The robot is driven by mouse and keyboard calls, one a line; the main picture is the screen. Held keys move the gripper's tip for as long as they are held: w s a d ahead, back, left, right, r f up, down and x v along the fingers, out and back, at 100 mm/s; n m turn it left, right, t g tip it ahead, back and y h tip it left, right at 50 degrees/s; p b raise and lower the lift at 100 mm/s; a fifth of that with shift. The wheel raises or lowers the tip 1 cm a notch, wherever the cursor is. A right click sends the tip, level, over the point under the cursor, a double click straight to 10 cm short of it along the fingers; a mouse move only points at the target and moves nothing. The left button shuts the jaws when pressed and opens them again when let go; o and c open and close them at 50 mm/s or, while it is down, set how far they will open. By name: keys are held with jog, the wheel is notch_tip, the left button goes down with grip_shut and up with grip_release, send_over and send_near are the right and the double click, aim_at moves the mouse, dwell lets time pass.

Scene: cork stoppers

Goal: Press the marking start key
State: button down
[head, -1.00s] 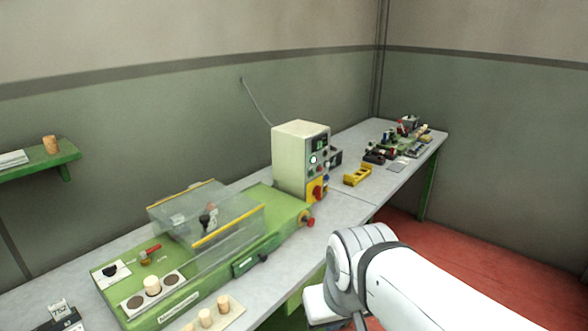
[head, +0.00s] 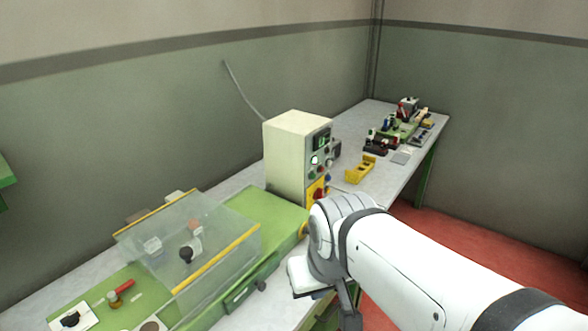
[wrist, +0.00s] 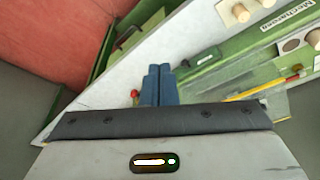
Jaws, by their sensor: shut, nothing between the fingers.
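The cream control box (head: 290,150) stands on the bench at the end of the green machine. Its front has a small dark display (head: 322,140), a pale round lit key (head: 314,160) and several small coloured keys below it. Which is the marking start key I cannot read. A yellow panel with a red knob (head: 319,190) sits lower on the box. My gripper shows in the wrist view with two blue fingers together (wrist: 158,70), shut and empty, above the bench edge. In the head view my arm stands in front of and below the box, and the fingertips are not clear.
A clear guard with yellow edges (head: 190,245) covers part of the green machine bed (head: 262,208). A yellow holder (head: 361,169) and several small tools lie farther right. Cork stoppers (wrist: 241,13) stand at the wrist view's top right. The red floor right of the bench is clear.

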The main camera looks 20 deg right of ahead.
aim_at(313, 176)
jog(key=w+d+f+n+t+h+b, duration=0.1)
jog(key=w+d+n+t, duration=0.15)
jog(key=w+d, duration=0.75)
jog(key=w+d+f+n+t+h+b, duration=0.15)
jog(key=w+t, duration=0.25)
jog(key=w, duration=1.4)
jog(key=w+d+f+n+t+b, duration=0.2)
jog(key=w+d+f+n+t, duration=0.2)
jog(key=w+d+f+t, duration=0.4)
jog(key=w+d+f, duration=0.2)
jog(key=w+d, duration=0.3)
jog(key=shift+w+d+b, duration=0.3)
jog(key=shift+w+d, duration=0.05)
jog(key=shift+a+t, duration=0.1)
jog(key=shift+t, duration=0.15)
jog(key=w+a, duration=0.5)
jog(key=w, duration=0.2)
jog(key=shift+a+p, duration=0.15)
jog(key=shift+p, duration=0.3)
